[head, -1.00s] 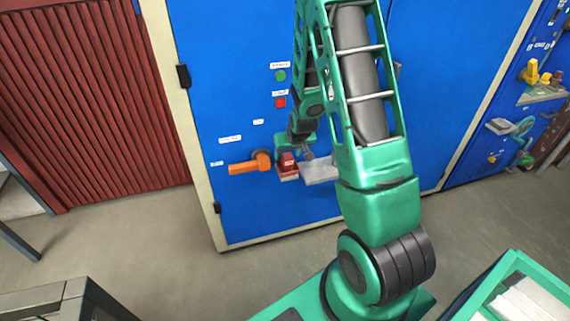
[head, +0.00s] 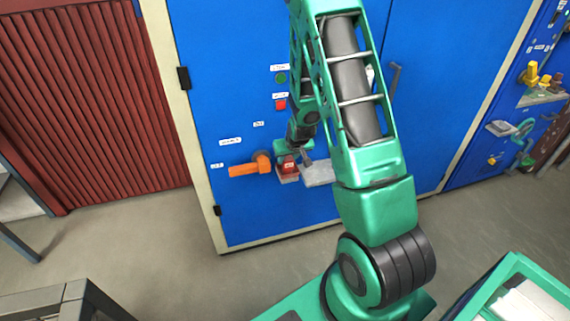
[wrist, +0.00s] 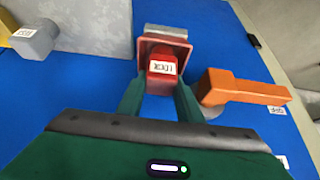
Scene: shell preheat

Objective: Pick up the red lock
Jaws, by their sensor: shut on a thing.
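The red lock (head: 288,166) with a white label is at the blue cabinet front, just right of an orange handle. It also shows in the wrist view (wrist: 162,66), between my fingertips, with a reddish open-fronted holder (wrist: 181,44) around it. My gripper (head: 292,155) is shut on the lock, one green finger on each side; its fingertips also show in the wrist view (wrist: 160,95). The lock still sits within or against the holder; I cannot tell whether it is clear of the holder's floor.
The orange handle (wrist: 245,88) sticks out close beside my right finger in the wrist view. Green and red buttons (head: 281,78) are above. A second blue cabinet (head: 520,90) stands at right; open floor lies in front.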

